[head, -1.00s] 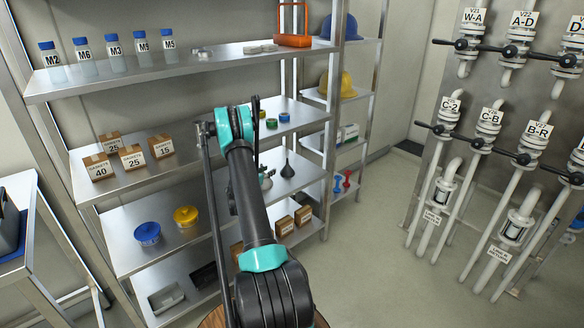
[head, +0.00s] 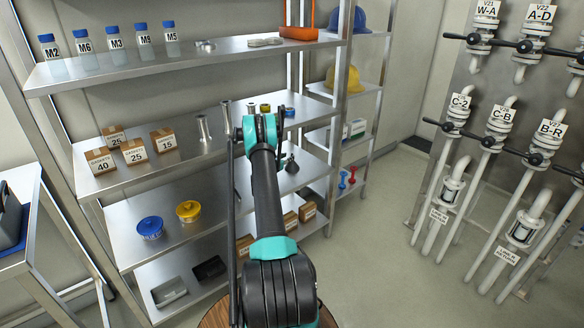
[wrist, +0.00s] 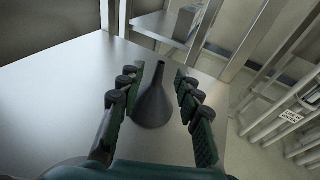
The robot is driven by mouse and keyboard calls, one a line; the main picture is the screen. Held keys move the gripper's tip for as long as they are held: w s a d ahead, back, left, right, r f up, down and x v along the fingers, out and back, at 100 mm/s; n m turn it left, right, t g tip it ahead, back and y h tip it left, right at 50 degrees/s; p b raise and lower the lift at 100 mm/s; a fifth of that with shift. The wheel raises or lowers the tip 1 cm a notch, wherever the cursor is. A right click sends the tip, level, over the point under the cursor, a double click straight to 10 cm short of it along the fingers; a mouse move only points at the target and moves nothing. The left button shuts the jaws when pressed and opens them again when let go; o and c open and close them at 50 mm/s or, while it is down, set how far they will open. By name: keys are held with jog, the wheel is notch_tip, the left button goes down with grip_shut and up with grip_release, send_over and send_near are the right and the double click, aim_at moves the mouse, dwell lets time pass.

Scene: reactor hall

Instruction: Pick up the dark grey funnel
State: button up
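The dark grey funnel (wrist: 154,103) stands wide end down on a metal shelf, its narrow spout pointing up. In the head view the funnel (head: 291,164) shows just right of my arm, on the middle shelf. In the wrist view my gripper (wrist: 160,76) is open, with one finger on each side of the funnel. Gaps show between the funnel and both fingers, so it is not held. In the head view my arm hides most of my gripper.
The shelf above (head: 236,118) holds gasket boxes (head: 134,150) and metal fittings (head: 203,127). A blue container (head: 150,228) and a yellow container (head: 188,211) stand left of my arm. Rack posts rise near the funnel. Valve pipes (head: 520,150) stand at right; the floor before them is clear.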

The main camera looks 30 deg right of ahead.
jog(key=shift+x, duration=2.65)
jog(key=shift+c, duration=0.6)
grip_shut()
